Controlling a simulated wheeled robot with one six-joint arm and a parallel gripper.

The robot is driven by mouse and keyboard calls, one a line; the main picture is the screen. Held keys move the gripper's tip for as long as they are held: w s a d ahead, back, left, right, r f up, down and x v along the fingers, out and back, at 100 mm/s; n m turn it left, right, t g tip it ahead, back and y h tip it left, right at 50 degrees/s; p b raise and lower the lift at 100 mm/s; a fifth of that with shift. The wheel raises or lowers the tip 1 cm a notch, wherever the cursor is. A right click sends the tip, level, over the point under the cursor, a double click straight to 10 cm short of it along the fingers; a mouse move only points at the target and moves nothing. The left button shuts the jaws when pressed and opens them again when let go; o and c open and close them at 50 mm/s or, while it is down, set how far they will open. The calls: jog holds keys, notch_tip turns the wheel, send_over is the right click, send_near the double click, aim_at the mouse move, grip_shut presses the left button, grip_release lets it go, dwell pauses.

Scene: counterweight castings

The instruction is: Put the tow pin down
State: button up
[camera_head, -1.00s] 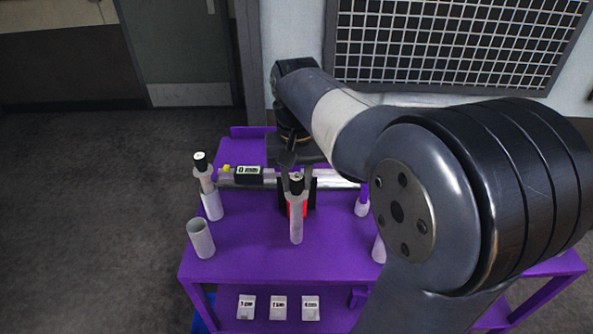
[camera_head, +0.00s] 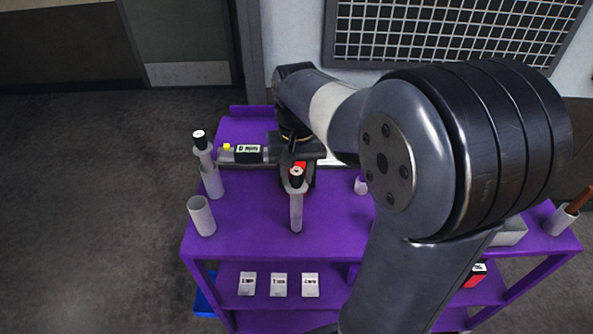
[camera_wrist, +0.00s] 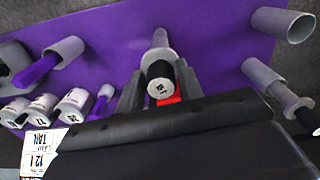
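The tow pin (camera_head: 296,210) is a pale grey, roughly upright shaft with a collar and a black head, in the middle of the purple cart top (camera_head: 250,225). My gripper (camera_head: 297,170) is at its head. In the wrist view the black, labelled head (camera_wrist: 160,88) sits between both fingers of my gripper (camera_wrist: 160,90), which look closed against its sides. The shaft points away from the wrist camera. I cannot tell whether its lower end touches the cart. An empty grey tube (camera_head: 202,217) stands at the left front.
Another black-headed pin (camera_head: 203,155) stands in a tube (camera_head: 212,182) at the left. A black labelled box (camera_head: 248,154) lies behind. Purple-topped posts and tubes stand right of the pin, partly behind my arm. White labelled blocks (camera_head: 279,285) are on the lower shelf.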

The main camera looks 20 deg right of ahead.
jog(key=shift+o, duration=1.4)
jog(key=shift+r, duration=0.1)
notch_tip(320, 180, up, 12)
notch_tip(320, 180, down, 12)
jog(key=shift+f, duration=0.1)
notch_tip(320, 180, up, 2)
jog(key=shift+w+r, duration=0.1)
jog(key=shift+r, duration=0.65)
